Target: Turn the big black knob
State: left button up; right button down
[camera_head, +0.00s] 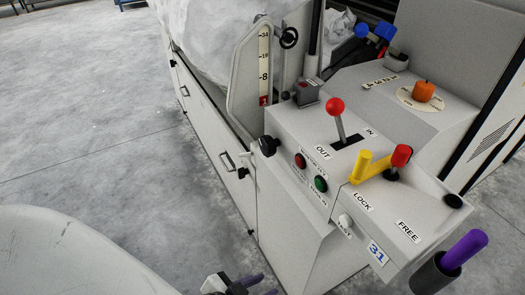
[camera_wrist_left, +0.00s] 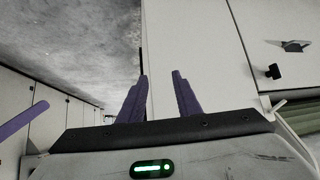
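A black knob (camera_head: 268,146) with a lobed grip sits on the left end of the white control box. My left gripper (camera_head: 262,285) is at the bottom edge of the head view, below and well apart from the knob, and partly cut off. In the left wrist view its two purple fingers (camera_wrist_left: 160,98) stand apart with nothing between them. A small black knob-like part (camera_wrist_left: 274,71) on a white panel is right of the fingers there; I cannot tell if it is the same knob. My right gripper is not clearly in view.
The control box carries a red-ball lever (camera_head: 336,106), red and green buttons (camera_head: 320,183), a yellow handle (camera_head: 361,166) and an orange knob (camera_head: 424,90). A black handwheel (camera_head: 289,38) stands behind. A purple rod (camera_head: 466,248) is at lower right.

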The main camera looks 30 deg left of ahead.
aim_at(268, 146)
jog(key=z, duration=0.1)
jog(key=k, duration=0.4)
jog(key=u, duration=0.8)
